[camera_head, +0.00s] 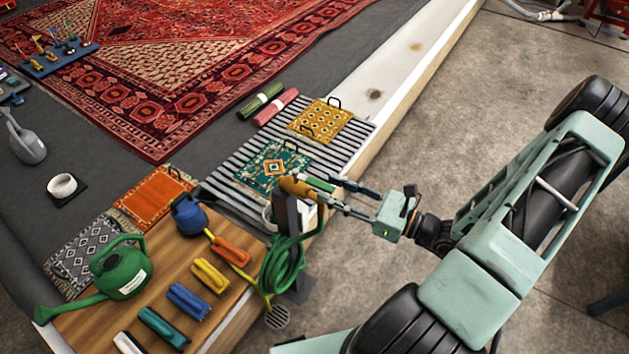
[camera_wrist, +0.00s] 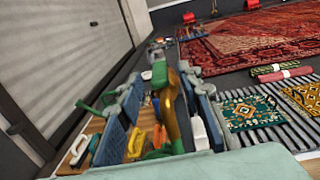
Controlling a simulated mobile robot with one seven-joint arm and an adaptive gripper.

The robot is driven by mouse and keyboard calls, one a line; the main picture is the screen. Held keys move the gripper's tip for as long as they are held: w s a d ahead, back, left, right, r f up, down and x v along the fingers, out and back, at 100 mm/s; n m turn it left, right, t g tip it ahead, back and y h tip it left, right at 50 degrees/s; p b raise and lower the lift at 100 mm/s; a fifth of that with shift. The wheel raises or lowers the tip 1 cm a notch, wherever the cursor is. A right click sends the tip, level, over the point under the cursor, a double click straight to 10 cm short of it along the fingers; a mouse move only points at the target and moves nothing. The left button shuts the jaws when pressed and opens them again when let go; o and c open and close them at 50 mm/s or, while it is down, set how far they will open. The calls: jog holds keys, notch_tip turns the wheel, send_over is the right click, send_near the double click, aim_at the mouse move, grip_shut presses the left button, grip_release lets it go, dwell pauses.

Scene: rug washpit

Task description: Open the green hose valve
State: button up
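The hose valve has a brass-orange body (camera_head: 295,187) and a green lever (camera_head: 318,184), on top of a dark post (camera_head: 285,212) at the board's right end. A coiled green hose (camera_head: 283,266) hangs below it. My gripper (camera_head: 328,193) reaches in from the right, its fingertips close to the lever. In the wrist view my gripper (camera_wrist: 165,88) is open, with blue-padded fingers on both sides of the brass body (camera_wrist: 172,112).
A wooden board (camera_head: 226,312) holds a green watering can (camera_head: 120,272) and several coloured brushes. A slatted rack (camera_head: 222,190) with a green patterned mat (camera_head: 270,172) and a yellow one (camera_head: 320,119) lies behind the valve. The concrete floor (camera_head: 440,130) at right is mostly clear.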

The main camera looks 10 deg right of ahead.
jog(key=shift+v, duration=1.4)
